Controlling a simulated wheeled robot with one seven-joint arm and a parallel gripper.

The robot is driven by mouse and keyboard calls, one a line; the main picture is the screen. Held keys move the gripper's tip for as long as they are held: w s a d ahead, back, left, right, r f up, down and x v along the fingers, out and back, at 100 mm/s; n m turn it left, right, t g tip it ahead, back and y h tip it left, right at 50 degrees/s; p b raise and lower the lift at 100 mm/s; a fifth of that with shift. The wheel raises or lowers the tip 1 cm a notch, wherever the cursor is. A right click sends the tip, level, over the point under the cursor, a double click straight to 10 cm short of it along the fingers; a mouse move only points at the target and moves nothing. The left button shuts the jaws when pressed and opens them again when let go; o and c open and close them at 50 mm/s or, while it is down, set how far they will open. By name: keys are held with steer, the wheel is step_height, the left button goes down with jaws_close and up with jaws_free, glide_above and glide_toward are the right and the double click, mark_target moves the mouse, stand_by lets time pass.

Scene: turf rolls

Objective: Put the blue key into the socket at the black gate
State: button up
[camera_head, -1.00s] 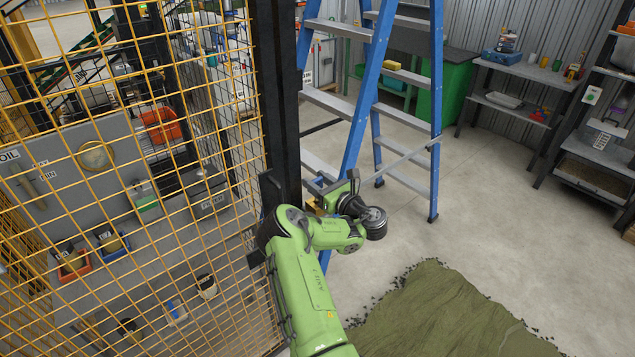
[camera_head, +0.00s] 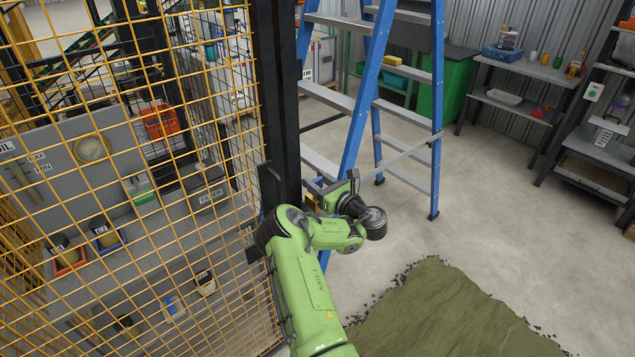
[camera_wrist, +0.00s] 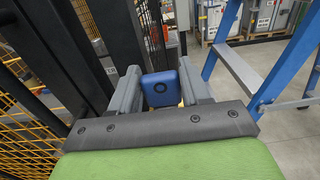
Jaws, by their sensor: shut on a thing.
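The blue key (camera_wrist: 160,90) shows as a blue block with a dark round mark, held upright between the two grey fingers of my gripper (camera_wrist: 158,88) in the wrist view. Its far end is hidden. Dark plates (camera_head: 270,188) sit on the post at about gripper height. In the wrist view the black post (camera_wrist: 62,50) stands just left of the fingers. I cannot make out the socket.
Yellow mesh fencing (camera_head: 130,180) fills the left, with a workbench behind it. A blue stepladder (camera_head: 365,100) stands close behind and right of my gripper. A green turf sheet (camera_head: 440,315) lies on the floor at front right. The floor between turf and shelves is clear.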

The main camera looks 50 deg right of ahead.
steer(key=shift+f+b, duration=0.5)
steer(key=shift+f, duration=0.1)
steer(key=o, duration=1.1)
steer(key=shift+o, duration=0.2)
steer(key=shift+r, duration=0.15)
step_height(320, 180, up, 10)
steer(key=shift+f+p, duration=0.25)
steer(key=shift+p, duration=0.4)
steer(key=shift+r, duration=0.15)
